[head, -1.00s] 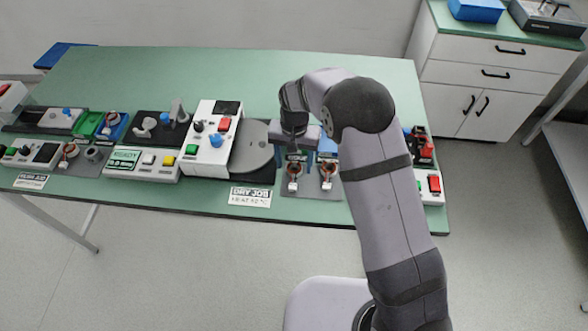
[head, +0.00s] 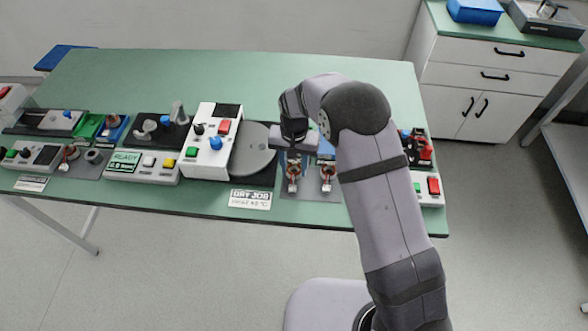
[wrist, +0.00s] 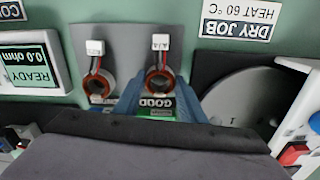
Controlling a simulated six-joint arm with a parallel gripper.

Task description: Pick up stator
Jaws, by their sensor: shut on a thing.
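Two small ring-shaped stators with copper windings, red leads and white tags lie on a grey mat. In the head view the left stator (head: 292,172) is under my gripper (head: 292,157). The other stator (head: 327,171) lies just to its right. In the wrist view the blue fingers of my gripper (wrist: 157,100) are on either side of the tagged stator (wrist: 158,71) on the right and shut on it. It appears still at mat level. The second stator (wrist: 97,87) lies apart to the left. The fingertips' contact is partly hidden.
A round grey plate (head: 252,150) on a dark base is left of the mat, with a white control box (head: 211,150) beyond it. A DRY JOB card (head: 250,199) lies in front. A red-and-green button box (head: 432,187) stands right. The table's back is clear.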

